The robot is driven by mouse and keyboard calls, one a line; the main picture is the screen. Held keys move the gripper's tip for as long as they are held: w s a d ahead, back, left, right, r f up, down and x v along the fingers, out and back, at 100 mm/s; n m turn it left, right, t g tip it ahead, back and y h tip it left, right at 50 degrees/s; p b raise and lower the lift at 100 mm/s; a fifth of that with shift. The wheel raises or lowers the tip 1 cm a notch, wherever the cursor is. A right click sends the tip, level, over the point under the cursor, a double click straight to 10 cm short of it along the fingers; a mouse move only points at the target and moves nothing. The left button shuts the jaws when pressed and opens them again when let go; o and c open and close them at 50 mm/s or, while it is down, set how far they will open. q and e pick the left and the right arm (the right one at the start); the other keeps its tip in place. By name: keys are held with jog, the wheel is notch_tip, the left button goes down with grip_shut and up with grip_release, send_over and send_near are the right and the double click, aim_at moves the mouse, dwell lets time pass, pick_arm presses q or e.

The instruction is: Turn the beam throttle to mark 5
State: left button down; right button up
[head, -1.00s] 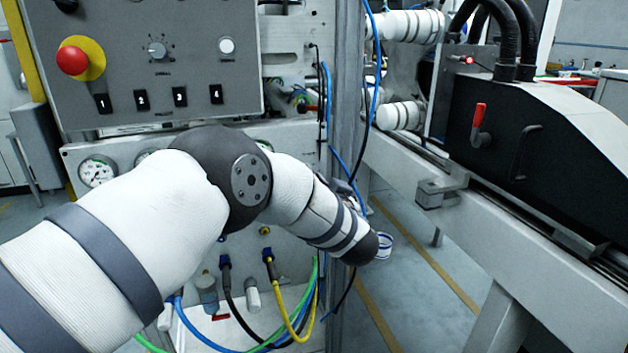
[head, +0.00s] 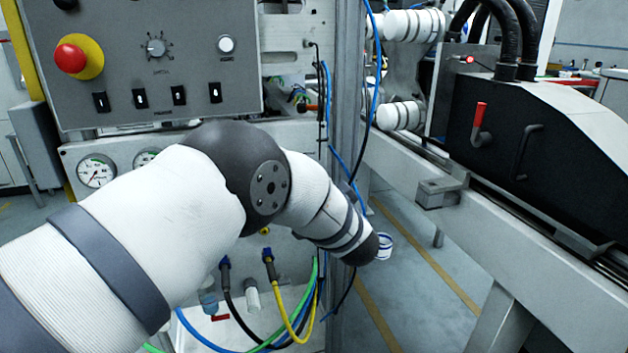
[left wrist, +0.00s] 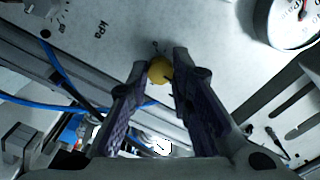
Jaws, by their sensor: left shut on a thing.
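In the left wrist view my left gripper (left wrist: 160,78) is shut on a small round yellow knob (left wrist: 160,70) at a pale panel, with one finger on each side. A small dark mark shows on the panel just beyond the knob, but I cannot read any number there. In the head view my left arm reaches across the lower panel and hides its own gripper. A dial knob (head: 156,47) with marks around it is on the grey control box above, and nothing touches it. I cannot tell which knob is labelled as the beam throttle. My right gripper is not in view.
A red stop button (head: 71,58) and several rocker switches (head: 140,98) are on the control box. Gauges (head: 96,171) sit below it. Yellow, blue and green cables (head: 294,320) hang under my arm. A metal post (head: 346,150) and a rail (head: 440,200) stand to the right.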

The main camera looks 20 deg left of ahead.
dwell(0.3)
pick_arm(q)
jog(key=c, duration=1.4)
grip_release()
